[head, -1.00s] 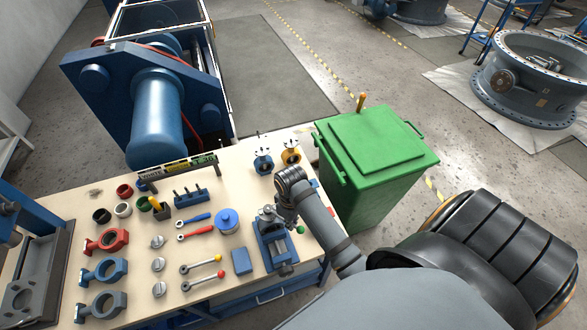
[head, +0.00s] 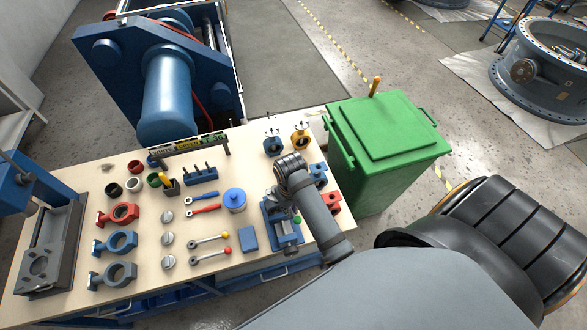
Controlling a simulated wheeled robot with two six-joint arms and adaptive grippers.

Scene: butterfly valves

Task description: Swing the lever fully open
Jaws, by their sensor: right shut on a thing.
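A blue vise (head: 286,236) on the workbench holds a small valve, partly covered by my right arm. A green ball knob (head: 297,219), which looks like the end of the valve's lever, shows just beside my right wrist. My right gripper (head: 281,199) reaches down over the vise and is shut on the lever. Its fingertips and most of the lever are hidden behind the wrist, so the lever's angle is hard to tell. My left gripper is out of view.
Loose levers with yellow and red balls, valve bodies and discs lie on the bench (head: 75,219) to the left. A blue round tin (head: 234,201) stands left of the vise. A green bin (head: 387,135) stands close at the bench's right end.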

